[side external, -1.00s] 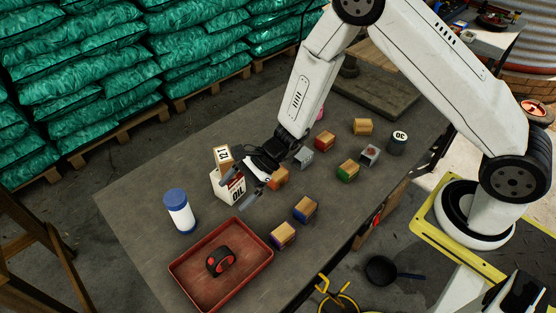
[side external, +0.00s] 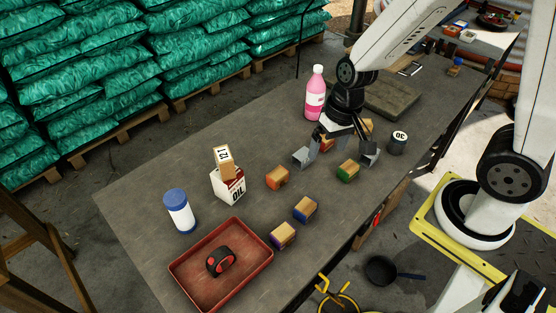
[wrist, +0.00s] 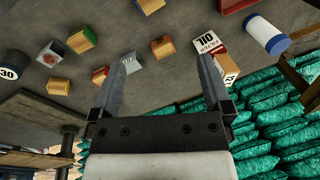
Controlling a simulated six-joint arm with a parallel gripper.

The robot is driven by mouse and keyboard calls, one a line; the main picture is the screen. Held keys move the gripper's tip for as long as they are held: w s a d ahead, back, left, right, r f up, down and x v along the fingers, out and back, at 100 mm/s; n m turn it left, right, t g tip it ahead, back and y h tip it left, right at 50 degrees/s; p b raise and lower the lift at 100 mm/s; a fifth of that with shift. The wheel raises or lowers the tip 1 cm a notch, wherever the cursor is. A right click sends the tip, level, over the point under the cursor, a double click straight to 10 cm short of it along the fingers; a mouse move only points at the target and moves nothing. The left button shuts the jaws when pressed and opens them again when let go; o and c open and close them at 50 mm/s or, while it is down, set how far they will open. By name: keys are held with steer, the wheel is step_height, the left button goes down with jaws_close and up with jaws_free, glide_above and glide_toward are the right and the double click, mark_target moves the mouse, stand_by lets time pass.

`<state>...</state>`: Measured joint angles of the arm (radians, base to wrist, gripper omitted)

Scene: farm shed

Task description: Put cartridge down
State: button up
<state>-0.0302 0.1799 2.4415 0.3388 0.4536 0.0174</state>
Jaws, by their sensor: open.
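A white cylinder with a blue cap, which I take to be the cartridge (side external: 179,212), stands upright on the grey table (side external: 150,195), left of the oil carton. It also shows at the upper right of the wrist view (wrist: 265,34). My gripper (side external: 337,160) is open, its two fingers wide apart with nothing held between them. It hangs over the blocks near the table's middle, well to the right of the cylinder. In the wrist view my gripper (wrist: 164,66) also shows open and empty. My wrist and fingers hide some blocks behind them in the side view.
The oil carton (side external: 230,187) carries a block marked 121 (side external: 224,160). A red tray (side external: 247,288) holds a black and red round item (side external: 220,262). Several blocks, a pink bottle (side external: 315,95) and a dark can marked 30 (side external: 398,143) stand around my gripper.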

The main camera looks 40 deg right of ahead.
steer(key=d+n, duration=0.1)
steer(key=s+d+r+n+t+h, duration=0.1)
steer(key=d+r+n, duration=0.1)
steer(key=shift+s+d+r+t+h, duration=0.15)
steer(key=shift+d+r+t+h, duration=0.15)
steer(key=shift+h, duration=0.1)
steer(key=shift+f, duration=0.1)
stand_by(0.9)
